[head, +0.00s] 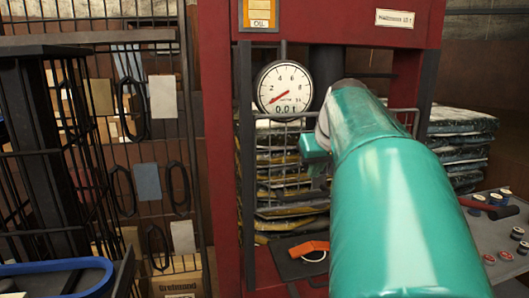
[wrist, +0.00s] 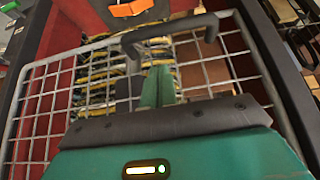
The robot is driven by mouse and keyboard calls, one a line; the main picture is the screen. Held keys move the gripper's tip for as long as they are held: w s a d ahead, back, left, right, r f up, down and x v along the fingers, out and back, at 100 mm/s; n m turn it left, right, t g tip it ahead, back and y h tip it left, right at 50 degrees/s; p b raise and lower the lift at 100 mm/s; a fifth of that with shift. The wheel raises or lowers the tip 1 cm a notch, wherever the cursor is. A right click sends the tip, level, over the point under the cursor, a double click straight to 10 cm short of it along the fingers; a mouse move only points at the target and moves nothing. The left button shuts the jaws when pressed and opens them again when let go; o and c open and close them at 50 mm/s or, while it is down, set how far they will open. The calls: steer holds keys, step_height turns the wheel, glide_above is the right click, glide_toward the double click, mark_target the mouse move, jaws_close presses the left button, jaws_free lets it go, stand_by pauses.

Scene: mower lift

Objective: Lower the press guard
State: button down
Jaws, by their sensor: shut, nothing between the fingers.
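The press guard is a grey wire-mesh frame (head: 284,170) across the red press's opening in the head view, partly hidden by my teal arm. It fills much of the wrist view (wrist: 222,62), with a dark bar handle (wrist: 172,32) along its edge near the top of the picture. My gripper (wrist: 157,72) shows as teal fingers pressed together with nothing between them. The fingers point towards the handle and overlap the mesh in the picture. I cannot tell whether they touch it.
The red press frame (head: 218,150) carries a dial gauge (head: 284,90) reading 0.0 t. An orange-handled object (head: 308,248) lies below the mesh. Layered stacks (head: 460,140) stand behind and to the right. A grey table (head: 500,245) with small spools is at right, a black rack (head: 60,160) at left.

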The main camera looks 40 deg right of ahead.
steer(key=f, duration=0.3)
steer(key=shift+s+a+f, duration=0.15)
steer(key=shift+s+a, duration=0.1)
steer(key=shift+s, duration=0.2)
step_height(320, 180, down, 26)
steer(key=shift+a, duration=0.15)
